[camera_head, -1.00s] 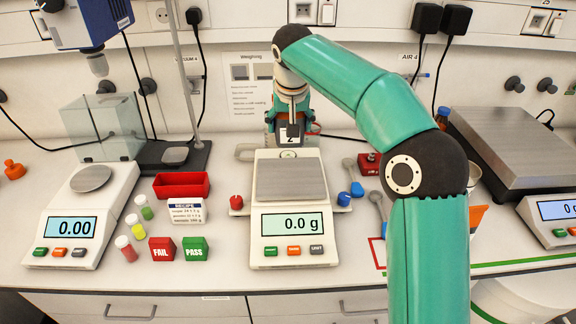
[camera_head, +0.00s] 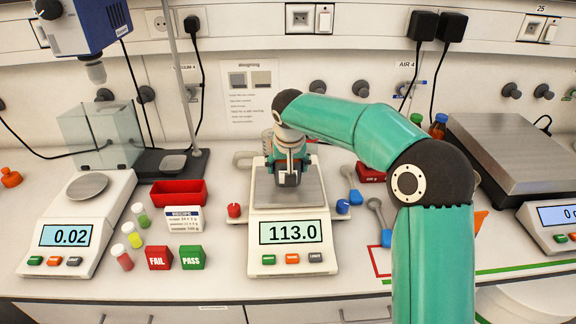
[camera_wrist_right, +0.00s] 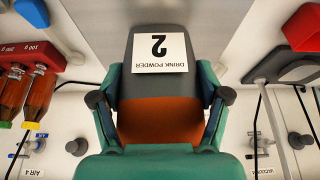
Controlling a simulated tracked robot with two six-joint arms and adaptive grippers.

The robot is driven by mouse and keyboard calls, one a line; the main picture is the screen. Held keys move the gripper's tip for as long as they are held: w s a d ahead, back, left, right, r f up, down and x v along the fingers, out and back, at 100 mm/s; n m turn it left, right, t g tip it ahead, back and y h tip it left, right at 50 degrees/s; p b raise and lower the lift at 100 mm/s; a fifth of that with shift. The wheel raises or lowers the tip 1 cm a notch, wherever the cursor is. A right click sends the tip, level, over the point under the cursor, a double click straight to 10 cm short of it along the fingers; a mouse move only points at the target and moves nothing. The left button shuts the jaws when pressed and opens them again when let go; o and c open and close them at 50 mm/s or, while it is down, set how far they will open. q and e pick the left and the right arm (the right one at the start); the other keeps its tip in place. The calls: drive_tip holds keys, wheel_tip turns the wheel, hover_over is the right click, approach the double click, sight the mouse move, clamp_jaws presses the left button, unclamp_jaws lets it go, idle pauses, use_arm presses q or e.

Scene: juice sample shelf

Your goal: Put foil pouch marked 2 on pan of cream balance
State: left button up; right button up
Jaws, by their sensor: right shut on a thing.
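The foil pouch (camera_wrist_right: 160,100) marked 2 is dark grey with an orange lower part and a white "DRINK POWDER" label in the right wrist view. In the head view the pouch (camera_head: 289,180) shows small and dark at the steel pan (camera_head: 312,192) of the middle cream balance (camera_head: 325,262). That balance reads 113.0, so the pouch presses on the pan. My right gripper (camera_head: 289,163) is shut on the pouch, with a finger at each side in the wrist view. The pouch's underside is hidden. My left gripper is not in view.
A smaller balance (camera_head: 103,211) reading 0.02 stands left, with a red tray (camera_head: 180,193), vials and FAIL (camera_head: 159,257) and PASS (camera_head: 193,256) blocks between. A red knob weight (camera_head: 234,210) and blue-ended spoons flank the middle balance. A large scale (camera_head: 510,150) stands right.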

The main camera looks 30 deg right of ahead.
drive_tip(key=o, duration=1.4)
drive_tip(key=shift+f, duration=0.1)
drive_tip(key=shift+c, duration=0.2)
drive_tip(key=v, duration=1.2)
drive_tip(key=shift+a, duration=0.15)
